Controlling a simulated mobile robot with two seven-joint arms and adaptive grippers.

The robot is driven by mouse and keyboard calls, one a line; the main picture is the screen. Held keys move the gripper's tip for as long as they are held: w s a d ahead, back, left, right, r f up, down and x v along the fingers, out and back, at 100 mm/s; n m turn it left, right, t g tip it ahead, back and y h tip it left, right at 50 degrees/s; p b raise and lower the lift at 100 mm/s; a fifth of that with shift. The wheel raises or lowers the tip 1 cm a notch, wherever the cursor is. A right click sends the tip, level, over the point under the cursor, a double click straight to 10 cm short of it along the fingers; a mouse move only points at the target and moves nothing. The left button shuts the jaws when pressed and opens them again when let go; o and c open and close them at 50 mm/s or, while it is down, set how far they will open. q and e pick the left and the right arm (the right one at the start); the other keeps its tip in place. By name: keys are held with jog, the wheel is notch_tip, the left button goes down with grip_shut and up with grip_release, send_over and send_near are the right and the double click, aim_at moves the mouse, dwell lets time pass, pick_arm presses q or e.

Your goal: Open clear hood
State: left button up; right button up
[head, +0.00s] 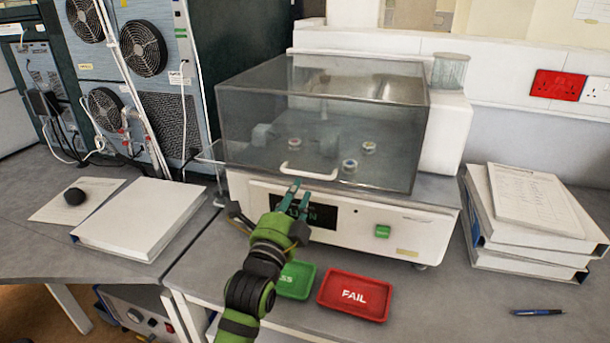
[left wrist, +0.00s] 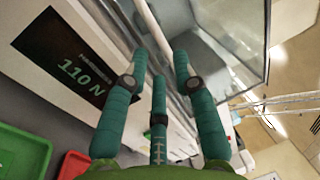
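The clear hood (head: 320,110) is a smoky see-through box, down over the white tester (head: 340,215). A white handle (head: 308,173) is on its lower front edge. My left gripper (head: 293,188) has its teal fingertips right at the handle's left end, in front of the tester. In the left wrist view the fingers (left wrist: 157,68) are spread apart, and the white handle (left wrist: 152,32) runs between their tips. I cannot tell whether they touch it. The hood's edge (left wrist: 228,75) shows beyond the fingers. My right gripper is not in view.
A green tray (head: 297,280) and a red FAIL tray (head: 355,296) lie in front of the tester. Binders (head: 525,225) are stacked at right, and a white binder (head: 140,217) lies at left. Several small round parts show under the hood. A wall stands close behind.

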aim_at(305, 175)
pick_arm(q)
jog(key=shift+p+x, duration=0.9)
jog(key=shift+x, duration=2.4)
grip_shut()
